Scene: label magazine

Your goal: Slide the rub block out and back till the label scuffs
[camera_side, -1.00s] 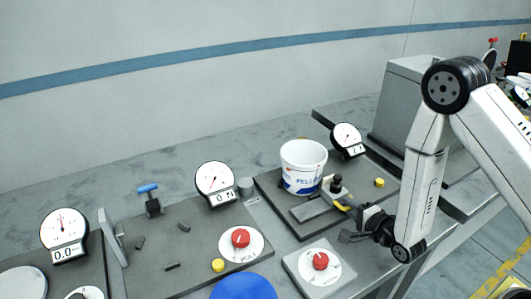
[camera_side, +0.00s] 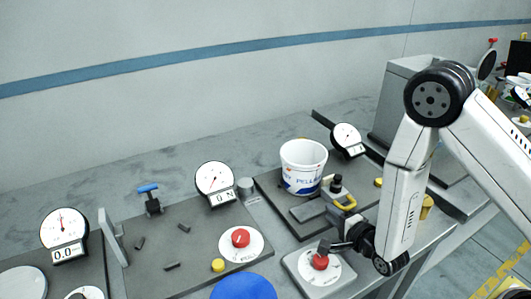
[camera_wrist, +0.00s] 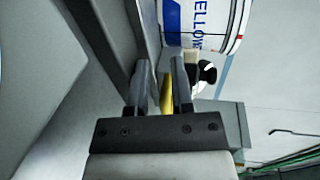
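The rub block is a grey block with a black knob (camera_side: 336,184) and a yellow handle (camera_side: 346,203), on a dark plate beside the bucket. The white bucket (camera_side: 303,172) with blue and red print is the labelled thing; it also shows in the wrist view (camera_wrist: 205,22). Contact cannot be told.
A red knob (camera_side: 320,262) on a grey panel is just under my gripper. A dial gauge (camera_side: 346,138) stands behind the bucket. Another plate with a red knob (camera_side: 240,238), yellow button (camera_side: 217,265) and gauge (camera_side: 214,179) lies left. A blue disc (camera_side: 244,287) is at front.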

